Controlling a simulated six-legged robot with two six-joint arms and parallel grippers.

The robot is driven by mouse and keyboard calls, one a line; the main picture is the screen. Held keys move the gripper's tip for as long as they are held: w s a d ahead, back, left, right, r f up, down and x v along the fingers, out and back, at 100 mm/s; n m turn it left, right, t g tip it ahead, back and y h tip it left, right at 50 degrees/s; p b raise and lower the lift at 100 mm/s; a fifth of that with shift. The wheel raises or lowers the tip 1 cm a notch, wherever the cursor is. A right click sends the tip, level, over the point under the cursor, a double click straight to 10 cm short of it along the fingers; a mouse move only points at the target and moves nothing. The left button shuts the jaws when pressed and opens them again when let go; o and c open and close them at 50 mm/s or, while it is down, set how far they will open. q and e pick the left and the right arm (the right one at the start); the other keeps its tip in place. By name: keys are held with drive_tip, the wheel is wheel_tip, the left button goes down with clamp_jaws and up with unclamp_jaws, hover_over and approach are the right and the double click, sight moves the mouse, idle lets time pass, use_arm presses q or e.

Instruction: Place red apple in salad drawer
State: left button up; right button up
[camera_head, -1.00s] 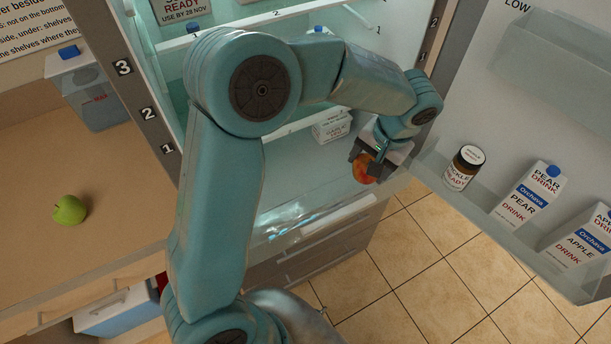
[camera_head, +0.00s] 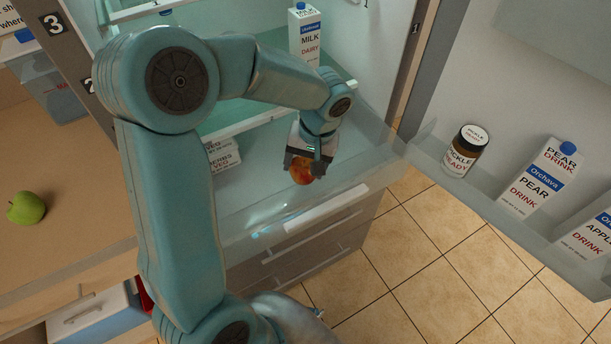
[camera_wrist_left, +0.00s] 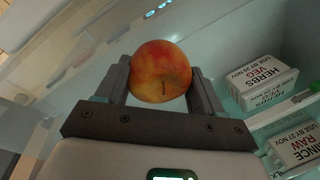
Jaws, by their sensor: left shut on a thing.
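My left gripper (camera_head: 303,163) is shut on a red apple (camera_head: 301,175), which has yellow-orange patches. In the head view the gripper hangs over the clear salad drawer (camera_head: 355,178) at the bottom of the open fridge, near its front right part. I cannot tell how high above the drawer floor the apple is. In the left wrist view the apple (camera_wrist_left: 161,72) sits between the two fingers, stem facing the camera. My right gripper does not show.
A milk carton (camera_head: 304,35) stands on a shelf above. The open door at right holds a pickle jar (camera_head: 464,151) and drink cartons (camera_head: 540,185). A green apple (camera_head: 26,208) lies on the counter.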

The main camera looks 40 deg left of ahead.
sight(305, 177)
use_arm(q)
wheel_tip(305, 177, down, 4)
drive_tip(key=shift+f, duration=0.25)
drive_tip(key=shift+w+f, duration=0.1)
drive_tip(key=shift+f, duration=0.15)
drive_tip(key=shift+f+b, duration=0.15)
drive_tip(key=shift+b, duration=0.2)
drive_tip(key=o, duration=1.1)
